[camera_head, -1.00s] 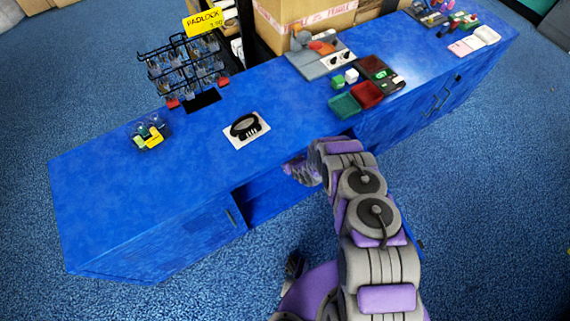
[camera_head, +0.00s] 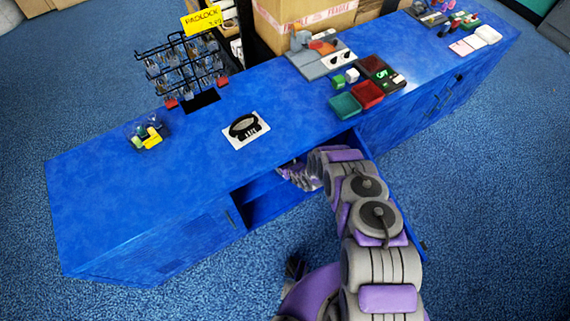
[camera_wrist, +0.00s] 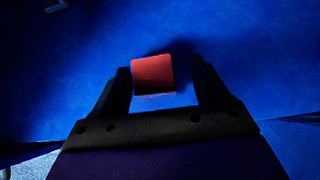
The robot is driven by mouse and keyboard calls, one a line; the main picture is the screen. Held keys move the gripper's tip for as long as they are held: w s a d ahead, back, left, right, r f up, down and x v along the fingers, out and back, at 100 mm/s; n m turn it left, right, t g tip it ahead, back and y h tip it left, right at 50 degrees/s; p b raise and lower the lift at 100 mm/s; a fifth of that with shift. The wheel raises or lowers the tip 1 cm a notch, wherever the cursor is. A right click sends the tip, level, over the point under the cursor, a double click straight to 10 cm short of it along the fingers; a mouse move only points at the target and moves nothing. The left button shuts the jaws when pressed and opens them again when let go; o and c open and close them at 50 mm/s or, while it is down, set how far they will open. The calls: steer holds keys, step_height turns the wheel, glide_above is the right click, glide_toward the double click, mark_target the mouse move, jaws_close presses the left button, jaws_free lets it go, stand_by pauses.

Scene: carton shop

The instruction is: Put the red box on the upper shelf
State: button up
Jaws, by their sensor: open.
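The red box (camera_wrist: 153,73) shows in the wrist view as a small block on a blue surface. My gripper (camera_wrist: 160,76) is open, with one dark finger on each side of the box. Narrow gaps seem to lie between box and fingers; I cannot tell whether either finger touches it. In the head view my arm reaches into the open front of the blue counter (camera_head: 110,205), and the gripper and the box are hidden there. A blue inner shelf board (camera_head: 262,188) shows inside the opening.
On the counter top are a padlock rack (camera_head: 185,68), a black coiled item on a white card (camera_head: 245,128), and red and green trays (camera_head: 345,105). A cardboard box (camera_head: 305,15) stands behind. Blue carpet (camera_head: 490,220) in front is clear.

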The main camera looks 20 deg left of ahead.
steer(key=shift+s, duration=0.1)
steer(key=shift+s+r, duration=0.1)
steer(key=shift+r, duration=0.05)
steer(key=p+v, duration=0.2)
steer(key=v, duration=0.4)
steer(key=shift+d+r, duration=0.1)
steer(key=shift+d, duration=0.1)
steer(key=shift+s+d+r+p, duration=0.1)
steer(key=shift+r+p, duration=0.1)
steer(key=shift+p, duration=0.15)
steer(key=shift+s, duration=0.1)
steer(key=shift+d, duration=0.1)
